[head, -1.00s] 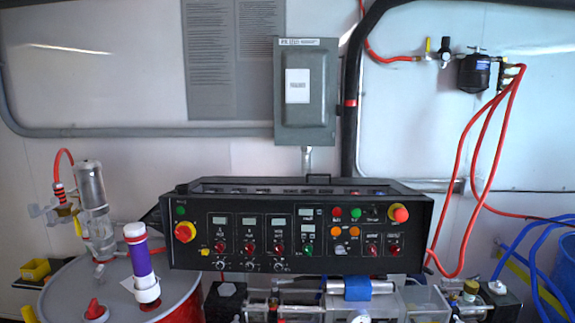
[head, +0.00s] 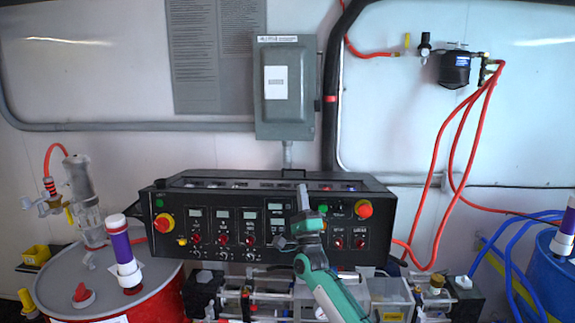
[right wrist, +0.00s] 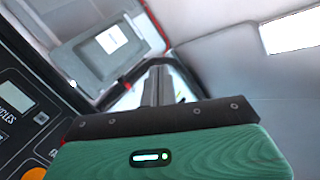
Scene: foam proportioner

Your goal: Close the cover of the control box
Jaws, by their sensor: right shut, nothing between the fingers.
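The black control box (head: 268,225) stands in the middle of the head view, its front panel full of knobs, buttons and small displays. Its top shows a dark frame with a row of small parts behind the front edge; I cannot tell clearly how the cover stands. My right gripper (head: 303,194) is shut and empty, pointing up in front of the panel's upper edge, and my arm hides part of the panel. In the right wrist view the shut fingers (right wrist: 157,87) show beside the panel (right wrist: 28,118). My left gripper is not in view.
A grey wall box (head: 285,88) hangs above the control box, beside a thick black pipe (head: 331,105). A red drum (head: 150,295) with a purple-banded tube stands left, a blue drum (head: 565,265) right. Red hoses (head: 430,200) hang at the right. Fittings crowd the space below the panel.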

